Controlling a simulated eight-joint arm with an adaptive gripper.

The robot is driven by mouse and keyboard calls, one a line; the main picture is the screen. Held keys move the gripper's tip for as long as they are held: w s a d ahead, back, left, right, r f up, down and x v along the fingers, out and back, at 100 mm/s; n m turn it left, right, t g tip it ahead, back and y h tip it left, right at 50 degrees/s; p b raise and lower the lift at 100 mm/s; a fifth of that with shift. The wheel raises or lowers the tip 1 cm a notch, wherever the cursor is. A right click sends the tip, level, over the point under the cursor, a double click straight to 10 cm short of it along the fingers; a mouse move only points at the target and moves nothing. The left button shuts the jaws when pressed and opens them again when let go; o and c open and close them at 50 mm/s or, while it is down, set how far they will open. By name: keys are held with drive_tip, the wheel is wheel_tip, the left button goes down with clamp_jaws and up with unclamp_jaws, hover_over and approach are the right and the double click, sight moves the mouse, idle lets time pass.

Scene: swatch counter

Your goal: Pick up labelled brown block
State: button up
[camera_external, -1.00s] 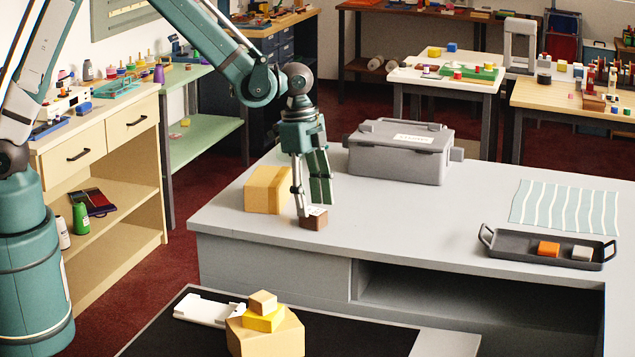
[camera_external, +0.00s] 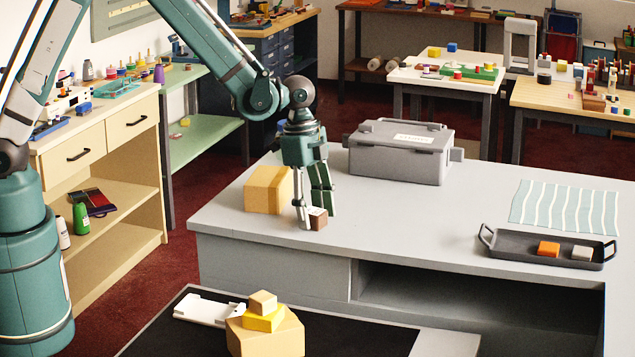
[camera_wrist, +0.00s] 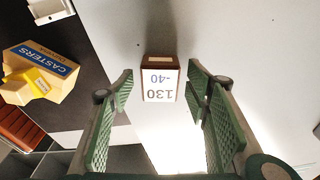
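The brown block (camera_external: 318,219) stands on the grey counter near its left front part. In the wrist view the block (camera_wrist: 161,80) shows a white label on top reading "130" and "-40". My gripper (camera_external: 316,217) points down at the block, with one finger on each side. In the wrist view the gripper (camera_wrist: 160,90) is open, with visible gaps between the block and both fingers. In the outside view the left finger hides part of the block.
A tan box (camera_external: 267,190) stands close behind my gripper on the left. A grey case (camera_external: 400,155) is at the back. A dark tray (camera_external: 525,254) with an orange and a pale block, and a striped cloth (camera_external: 565,207), are at the right. The counter's middle is clear.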

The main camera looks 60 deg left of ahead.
sight(313, 211)
drive_tip(key=c, duration=0.9)
drive_tip(key=shift+r, duration=0.15)
drive_tip(key=shift+c, duration=0.2)
drive_tip(key=shift+r, duration=4.9)
